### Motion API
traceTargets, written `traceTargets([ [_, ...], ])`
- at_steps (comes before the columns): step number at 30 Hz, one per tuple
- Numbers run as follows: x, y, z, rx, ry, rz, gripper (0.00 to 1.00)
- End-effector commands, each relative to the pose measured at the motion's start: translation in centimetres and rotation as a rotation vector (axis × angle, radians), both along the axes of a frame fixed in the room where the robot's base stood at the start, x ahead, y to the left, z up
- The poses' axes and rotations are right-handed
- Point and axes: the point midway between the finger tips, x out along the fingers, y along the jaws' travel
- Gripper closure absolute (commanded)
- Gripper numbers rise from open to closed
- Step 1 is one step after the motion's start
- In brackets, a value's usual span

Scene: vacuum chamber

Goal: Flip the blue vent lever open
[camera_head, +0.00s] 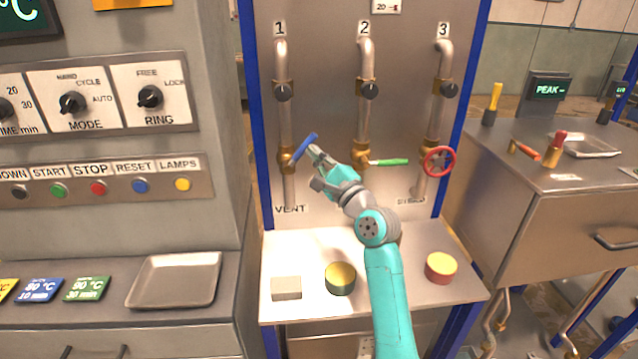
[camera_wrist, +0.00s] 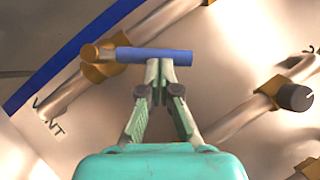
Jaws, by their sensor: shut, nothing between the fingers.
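The blue vent lever (camera_head: 305,147) sits on a brass valve (camera_head: 287,160) on pipe 1, above the VENT label. In the head view it slants up to the right from the valve. In the wrist view the blue lever (camera_wrist: 154,55) runs across the picture just beyond my fingertips, with its brass valve (camera_wrist: 103,62) at the left. My gripper (camera_head: 314,151) is shut and empty. Its tips (camera_wrist: 159,64) are at the lever's near side, touching it or very close; I cannot tell which.
A green lever (camera_head: 388,162) on pipe 2 is right of my gripper, and a red wheel (camera_head: 439,161) is on pipe 3. Black knobs (camera_head: 283,93) sit higher on the pipes. A beige block (camera_head: 286,288) and round tins (camera_head: 340,278) stand on the shelf below.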

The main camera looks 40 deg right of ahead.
Motion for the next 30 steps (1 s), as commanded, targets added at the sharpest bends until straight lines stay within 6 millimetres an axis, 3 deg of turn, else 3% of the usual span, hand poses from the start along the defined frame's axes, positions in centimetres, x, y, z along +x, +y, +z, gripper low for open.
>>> traceTargets([
  [16, 1.6, 2.3, 2.7, -0.384, 0.258, 0.000, 1.00],
  [30, 2.2, 3.3, 3.2, -0.418, 0.283, 0.000, 1.00],
])
